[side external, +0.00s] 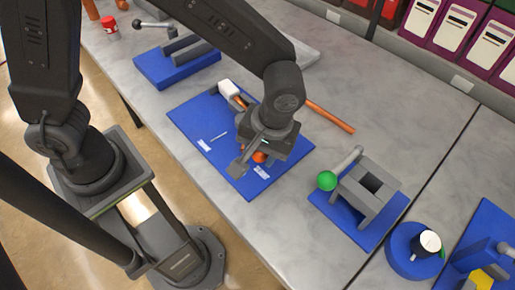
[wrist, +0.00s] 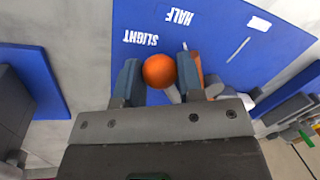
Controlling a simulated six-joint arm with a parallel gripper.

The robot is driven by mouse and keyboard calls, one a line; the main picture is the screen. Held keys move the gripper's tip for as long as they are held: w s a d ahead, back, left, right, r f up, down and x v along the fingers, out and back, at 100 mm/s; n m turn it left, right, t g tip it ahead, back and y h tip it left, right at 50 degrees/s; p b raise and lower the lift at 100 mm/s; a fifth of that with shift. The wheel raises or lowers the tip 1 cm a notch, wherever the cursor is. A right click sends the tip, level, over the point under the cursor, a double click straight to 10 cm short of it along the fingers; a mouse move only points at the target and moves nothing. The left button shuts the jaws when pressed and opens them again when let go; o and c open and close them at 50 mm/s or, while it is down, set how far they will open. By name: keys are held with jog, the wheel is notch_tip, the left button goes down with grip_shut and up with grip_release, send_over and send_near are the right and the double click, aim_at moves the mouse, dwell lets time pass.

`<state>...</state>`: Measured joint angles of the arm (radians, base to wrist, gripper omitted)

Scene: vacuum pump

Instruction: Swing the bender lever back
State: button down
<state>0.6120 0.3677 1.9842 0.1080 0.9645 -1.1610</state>
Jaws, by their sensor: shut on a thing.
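The bender stands on a blue base plate (side external: 190,122) in the middle of the bench in the side view. Its lever ends in an orange ball knob (side external: 260,157), which also shows in the wrist view (wrist: 160,70). My gripper (wrist: 160,78) is shut on the knob, with one finger on each side. The lever's rod shows only briefly below the knob; most of it is hidden. White labels on the plate read SLIGHT (wrist: 141,39) and HALF (wrist: 179,16), and the knob is near SLIGHT. My wrist hides much of the bender in the side view.
A copper-coloured tube (side external: 330,115) extends right from behind my wrist. A grey fixture with a green-knobbed lever (side external: 327,180) stands to the right. Another blue-based fixture (side external: 175,68) is behind left. Binders (side external: 468,25) line the back.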

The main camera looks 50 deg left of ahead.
jog(key=shift+w+d+n, duration=0.45)
jog(key=shift+w+n, duration=0.2)
jog(key=shift+n, duration=0.05)
jog(key=w+n, duration=0.2)
jog(key=w+d+n, duration=0.1)
jog(key=w+n, duration=0.1)
jog(key=w+n+g+h, duration=0.1)
jog(key=w+n, duration=0.1)
jog(key=w, duration=0.1)
jog(key=shift+d, duration=0.3)
jog(key=shift+w+a+n+h, duration=0.15)
jog(key=shift+w+n, duration=0.65)
jog(key=shift+w, duration=0.1)
jog(key=shift+w+a+n+h, duration=0.15)
jog(key=shift+w+n, duration=0.65)
jog(key=shift+w, duration=0.15)
jog(key=c, duration=0.8)
grip_release()
jog(key=shift+o, duration=0.2)
notch_tip(320, 180, up, 14)
jog(key=w, duration=0.2)
jog(key=shift+w+d+f, duration=0.2)
jog(key=shift+w, duration=0.05)
